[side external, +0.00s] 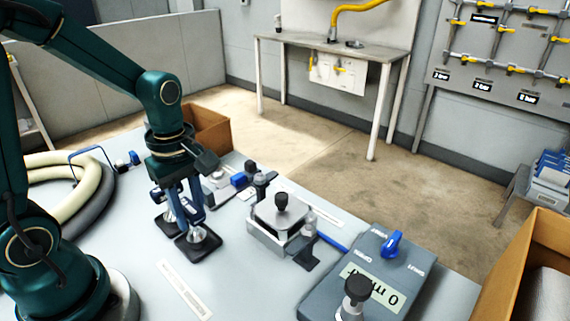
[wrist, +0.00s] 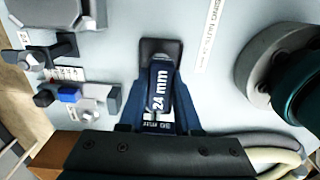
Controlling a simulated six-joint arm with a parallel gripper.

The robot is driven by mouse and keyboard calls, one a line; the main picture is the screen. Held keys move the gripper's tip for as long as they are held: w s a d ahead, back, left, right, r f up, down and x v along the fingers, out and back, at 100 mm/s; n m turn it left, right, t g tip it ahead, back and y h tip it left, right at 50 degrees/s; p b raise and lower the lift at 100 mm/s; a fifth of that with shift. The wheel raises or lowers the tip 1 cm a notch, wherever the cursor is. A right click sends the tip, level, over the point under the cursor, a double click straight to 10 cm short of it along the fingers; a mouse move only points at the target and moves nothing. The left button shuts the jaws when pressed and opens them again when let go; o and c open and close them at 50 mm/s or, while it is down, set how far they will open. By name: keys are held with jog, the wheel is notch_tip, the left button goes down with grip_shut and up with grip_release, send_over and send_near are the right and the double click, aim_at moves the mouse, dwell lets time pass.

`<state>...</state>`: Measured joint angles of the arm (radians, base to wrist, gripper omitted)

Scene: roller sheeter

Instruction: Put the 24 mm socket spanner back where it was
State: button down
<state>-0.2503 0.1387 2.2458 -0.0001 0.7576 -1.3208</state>
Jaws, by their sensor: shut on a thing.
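The 24 mm socket spanner (wrist: 160,88) is blue, with a white "24 mm" marking facing the camera in the wrist view. My gripper (side external: 180,188) is shut on it and points down over the near left part of the bench. Two blue uprights show below my gripper in the side view, over two black square bases, a rear-left one (side external: 168,223) and a front one (side external: 198,243), the front one with a metal disc. A black base (wrist: 160,47) shows beyond the spanner in the wrist view. I cannot tell whether the spanner touches a base.
A metal block with a black knob (side external: 281,216) stands right of my gripper. A grey control box (side external: 368,275) with a blue knob lies farther right. Hoses (side external: 65,215) curl at left. A cardboard box (side external: 207,130) stands behind. The bench front has free room around a paper scale (side external: 184,290).

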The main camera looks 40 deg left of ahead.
jog(key=shift+f, duration=0.1)
jog(key=c, duration=0.6)
grip_release()
notch_tip(320, 180, up, 11)
jog(key=s+d+m+t, duration=0.5)
jog(key=m, duration=1.3)
jog(key=shift+f+t, duration=0.3)
jog(key=shift+f, duration=0.15)
jog(key=shift+d, duration=0.1)
